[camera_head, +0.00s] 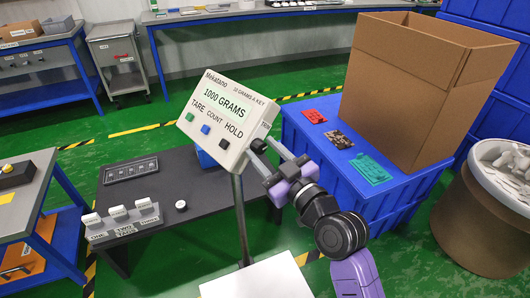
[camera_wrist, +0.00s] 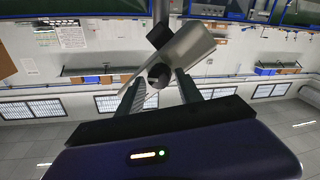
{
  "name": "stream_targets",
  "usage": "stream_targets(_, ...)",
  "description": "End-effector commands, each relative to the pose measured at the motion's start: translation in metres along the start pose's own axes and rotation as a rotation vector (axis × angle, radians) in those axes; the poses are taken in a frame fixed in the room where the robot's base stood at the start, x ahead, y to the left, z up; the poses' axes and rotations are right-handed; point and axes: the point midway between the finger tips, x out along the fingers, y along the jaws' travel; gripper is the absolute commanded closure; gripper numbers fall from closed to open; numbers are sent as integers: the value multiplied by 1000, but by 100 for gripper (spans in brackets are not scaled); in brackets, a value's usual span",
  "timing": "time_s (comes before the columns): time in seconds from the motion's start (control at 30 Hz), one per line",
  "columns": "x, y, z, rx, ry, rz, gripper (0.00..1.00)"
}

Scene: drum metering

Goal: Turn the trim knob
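The indicator box (camera_head: 228,119) is pale, stands tilted on a grey post and reads 1000 GRAMS. A small dark knob (camera_head: 258,146), which looks like the trim knob, sits low on that side. My gripper (camera_head: 263,151) reaches it from the lower right, one finger on either side. In the wrist view the round black knob (camera_wrist: 160,74) lies between the fingertips of my gripper (camera_wrist: 160,83). Gaps show on both sides, so the fingers look open around it. Its pointer or marks cannot be made out.
A dark table (camera_head: 180,172) below holds a weighing panel with white keys (camera_head: 120,212). A blue crate (camera_head: 345,195) with cards on top and a large cardboard box (camera_head: 400,85) stand right of the arm. A bin (camera_head: 480,220) stands at the far right.

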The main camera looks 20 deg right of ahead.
Motion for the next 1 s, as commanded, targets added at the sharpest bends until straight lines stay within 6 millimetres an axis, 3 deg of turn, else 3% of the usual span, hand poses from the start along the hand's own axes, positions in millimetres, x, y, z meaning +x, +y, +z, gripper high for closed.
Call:
stream_targets(0.4, -4, 0, 1, 1, -1, 0, 47)
stream_targets(0.8, -63, 0, 2, 1, -2, 1, 47)
stream_targets(1.0, -77, 0, 1, 0, -1, 0, 47)
